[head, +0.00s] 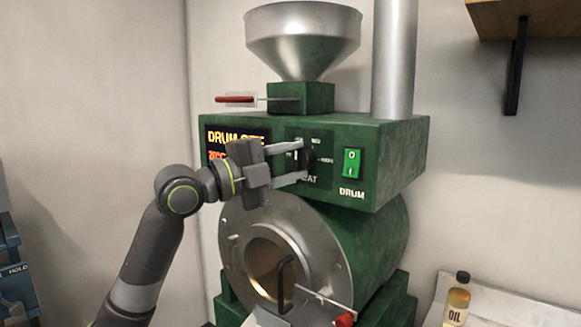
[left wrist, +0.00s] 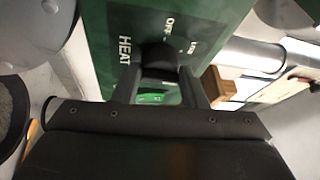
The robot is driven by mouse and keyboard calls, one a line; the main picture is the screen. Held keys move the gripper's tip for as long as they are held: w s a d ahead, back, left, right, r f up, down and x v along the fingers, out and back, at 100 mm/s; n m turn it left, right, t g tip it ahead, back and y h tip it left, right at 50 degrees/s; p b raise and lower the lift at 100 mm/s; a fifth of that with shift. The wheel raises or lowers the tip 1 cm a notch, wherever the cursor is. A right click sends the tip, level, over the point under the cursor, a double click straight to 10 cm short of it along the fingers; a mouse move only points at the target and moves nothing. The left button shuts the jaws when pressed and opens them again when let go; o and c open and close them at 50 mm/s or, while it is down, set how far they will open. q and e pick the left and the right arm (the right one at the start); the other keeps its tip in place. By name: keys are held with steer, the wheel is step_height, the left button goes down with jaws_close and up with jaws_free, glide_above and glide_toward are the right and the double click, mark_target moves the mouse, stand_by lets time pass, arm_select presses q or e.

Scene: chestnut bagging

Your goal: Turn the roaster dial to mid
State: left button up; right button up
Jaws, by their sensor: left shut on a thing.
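The green roaster (head: 385,150) stands in the middle of the head view, with a dark heat panel on its front. The black heat dial (head: 308,157) sits on that panel, partly covered by the fingers. My left gripper (head: 303,160) reaches in from the left and is shut on the dial, one finger above and one below. In the left wrist view the dial (left wrist: 158,56) lies between the fingertips, near the words HEAT and OFF. The dial's pointer setting cannot be read clearly. My right gripper is not in view.
A green DRUM switch (head: 352,163) is just right of the dial. A display (head: 226,142) is to the left, partly behind my gripper. The steel drum front (head: 235,245) with a black handle (head: 285,283) juts out below. An oil bottle (head: 457,300) stands at lower right.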

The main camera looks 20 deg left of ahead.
arm_select(q)
steer(key=m, duration=0.2)
steer(key=m+g+y+p, duration=0.1)
steer(key=m, duration=0.1)
steer(key=shift+m+g, duration=0.3)
steer(key=shift+f, duration=0.1)
stand_by(0.5)
steer(key=o, duration=0.7)
steer(key=shift+o, duration=1.3)
steer(key=shift+a, duration=0.1)
steer(key=b+v, duration=0.7)
steer(key=v, duration=1)
steer(key=shift+s+r, duration=0.2)
steer(key=shift+r, duration=0.15)
